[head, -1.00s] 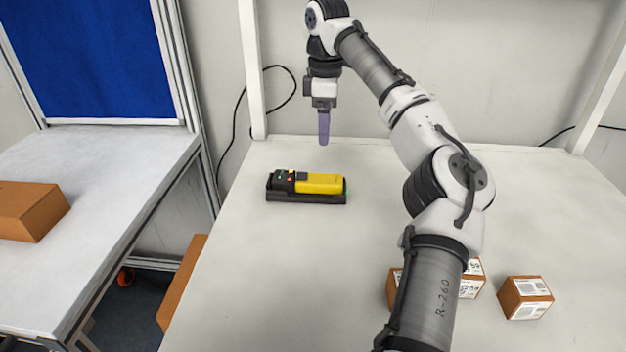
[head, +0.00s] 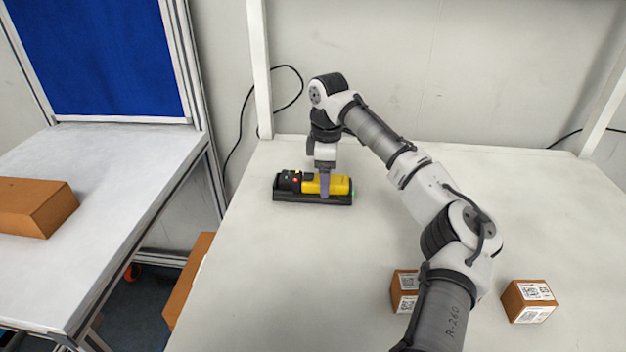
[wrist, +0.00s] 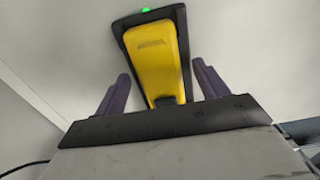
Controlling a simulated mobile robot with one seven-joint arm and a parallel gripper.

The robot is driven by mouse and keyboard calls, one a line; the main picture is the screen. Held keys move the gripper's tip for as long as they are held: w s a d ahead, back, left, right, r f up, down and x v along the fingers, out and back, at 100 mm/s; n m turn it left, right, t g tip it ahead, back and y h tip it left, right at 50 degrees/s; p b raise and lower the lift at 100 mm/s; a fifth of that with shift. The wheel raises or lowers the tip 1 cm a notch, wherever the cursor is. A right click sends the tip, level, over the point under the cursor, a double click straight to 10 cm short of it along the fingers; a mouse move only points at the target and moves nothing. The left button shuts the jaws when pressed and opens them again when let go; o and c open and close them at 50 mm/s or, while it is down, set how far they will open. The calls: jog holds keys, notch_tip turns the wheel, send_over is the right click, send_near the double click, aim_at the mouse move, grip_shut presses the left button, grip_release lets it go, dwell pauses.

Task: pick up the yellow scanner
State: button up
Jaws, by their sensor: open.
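The yellow scanner (head: 340,185) lies in a black cradle (head: 310,199) on the white table, with a dark head end bearing small coloured buttons at its left. My gripper (head: 325,188) points down over the scanner's middle in the head view. In the wrist view, the yellow scanner (wrist: 157,58) sits in the cradle (wrist: 186,60), with a green light at its far end. The two purple fingers of my gripper (wrist: 160,88) stand apart, one on each side of the scanner. Whether they touch it I cannot tell. The scanner's near end is hidden behind the gripper body.
Small brown boxes with printed labels stand at the table's front right, one in the open (head: 528,300) and one (head: 404,291) partly behind my arm. A side table (head: 100,160) on the left holds a brown box (head: 35,207). The table's middle is clear.

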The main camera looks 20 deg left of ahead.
jog(key=shift+c, duration=0.4)
jog(key=c, duration=1.1)
jog(key=shift+c, duration=0.2)
